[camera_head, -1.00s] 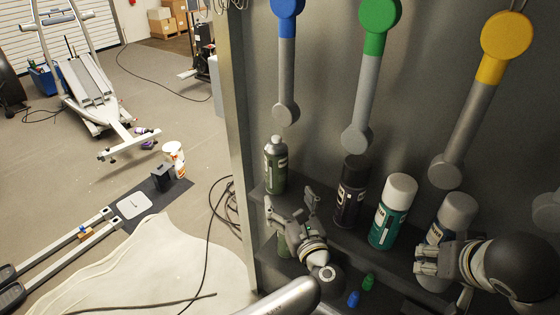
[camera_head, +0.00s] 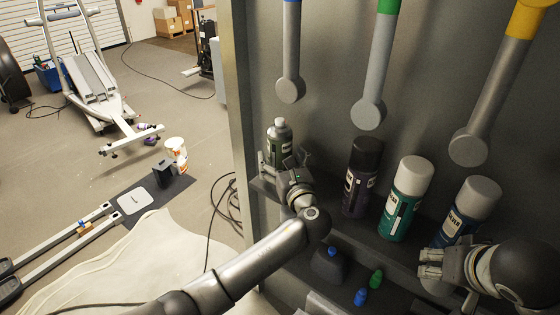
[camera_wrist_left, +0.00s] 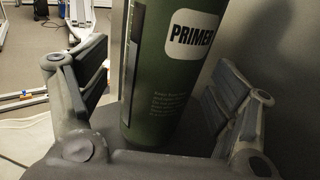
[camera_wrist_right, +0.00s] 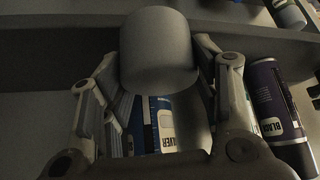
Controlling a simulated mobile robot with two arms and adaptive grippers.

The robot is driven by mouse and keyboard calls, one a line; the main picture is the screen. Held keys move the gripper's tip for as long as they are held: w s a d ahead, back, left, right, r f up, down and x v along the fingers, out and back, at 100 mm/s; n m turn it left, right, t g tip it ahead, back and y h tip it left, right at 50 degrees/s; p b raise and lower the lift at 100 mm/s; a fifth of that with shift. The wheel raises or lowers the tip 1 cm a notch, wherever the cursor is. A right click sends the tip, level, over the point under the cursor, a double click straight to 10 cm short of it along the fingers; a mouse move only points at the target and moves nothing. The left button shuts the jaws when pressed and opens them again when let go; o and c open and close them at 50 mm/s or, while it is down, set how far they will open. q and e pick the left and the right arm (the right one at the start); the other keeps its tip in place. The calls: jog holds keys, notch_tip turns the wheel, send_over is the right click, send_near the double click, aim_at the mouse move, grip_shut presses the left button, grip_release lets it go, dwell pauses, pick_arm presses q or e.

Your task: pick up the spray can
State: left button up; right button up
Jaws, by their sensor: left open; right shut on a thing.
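The green spray can (camera_head: 280,143) labelled PRIMER, with a grey top, stands upright at the left end of the shelf. My left gripper (camera_head: 284,165) is open, its fingers on either side of the can; the left wrist view shows the can body (camera_wrist_left: 168,90) between the spread fingers, with gaps beside it. My right gripper (camera_head: 428,263) is shut on the blue spray can (camera_head: 457,222) with the grey cap at the right. Its cap (camera_wrist_right: 160,50) and label show between the fingers in the right wrist view. The fingers hide part of its body.
A black-capped can (camera_head: 362,177) and a teal can with a white cap (camera_head: 407,198) stand between my grippers. Small blue (camera_head: 361,297) and green (camera_head: 376,279) bottles sit lower down. Long-handled tools (camera_head: 379,72) hang on the panel behind. Open floor (camera_head: 165,85) lies left.

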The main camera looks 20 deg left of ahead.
pick_arm(q)
jog(key=shift+x, duration=1)
pick_arm(e)
jog(key=shift+w+f, duration=0.15)
jog(key=shift+f, duration=0.45)
pick_arm(q)
jog(key=shift+s, duration=0.1)
jog(key=shift+d, duration=0.1)
jog(key=shift+c, duration=1.2)
jog(key=c, duration=1)
jog(key=shift+r, duration=0.15)
pick_arm(e)
jog(key=shift+r, duration=0.15)
